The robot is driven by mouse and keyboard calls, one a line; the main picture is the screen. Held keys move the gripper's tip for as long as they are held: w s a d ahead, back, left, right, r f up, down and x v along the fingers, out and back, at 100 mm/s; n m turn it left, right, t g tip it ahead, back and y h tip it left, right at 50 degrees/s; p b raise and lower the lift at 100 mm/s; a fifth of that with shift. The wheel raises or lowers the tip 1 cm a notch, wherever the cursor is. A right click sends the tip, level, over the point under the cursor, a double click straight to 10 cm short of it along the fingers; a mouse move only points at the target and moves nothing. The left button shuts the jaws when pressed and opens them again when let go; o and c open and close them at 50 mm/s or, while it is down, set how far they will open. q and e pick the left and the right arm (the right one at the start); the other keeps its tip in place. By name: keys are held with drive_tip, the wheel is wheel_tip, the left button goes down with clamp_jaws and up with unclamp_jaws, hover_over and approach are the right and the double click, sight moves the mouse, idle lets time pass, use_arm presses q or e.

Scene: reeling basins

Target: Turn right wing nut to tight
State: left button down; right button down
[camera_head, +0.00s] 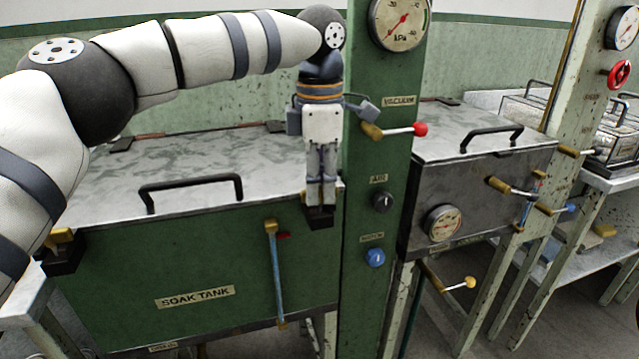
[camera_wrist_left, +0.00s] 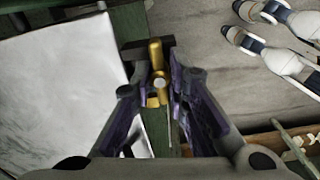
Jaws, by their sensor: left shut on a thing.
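My left gripper (camera_head: 321,203) points down at the front right corner of the soak tank (camera_head: 190,270). The right wing nut (camera_wrist_left: 155,52) is brass, with a pale round stud at its centre, and shows between the fingers in the left wrist view. Its wings run roughly up and down in that picture. The left gripper (camera_wrist_left: 160,108) is shut on it. In the head view the fingers hide most of the nut, and its black clamp block (camera_head: 320,222) shows below them. My right gripper is not in view.
The tank lid (camera_head: 210,170) is down, with a black handle (camera_head: 190,187). A left wing nut (camera_head: 61,236) sits at the front left corner. A green post (camera_head: 372,215) with knobs and a red-tipped lever (camera_head: 418,130) stands close right of my gripper. A blue lever (camera_head: 276,275) hangs on the tank front.

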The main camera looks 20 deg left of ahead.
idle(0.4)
use_arm(q)
drive_tip(key=c, duration=1.6)
unclamp_jaws()
drive_tip(key=shift+o, duration=0.2)
drive_tip(key=shift+r, duration=0.1)
wheel_tip(320, 180, up, 12)
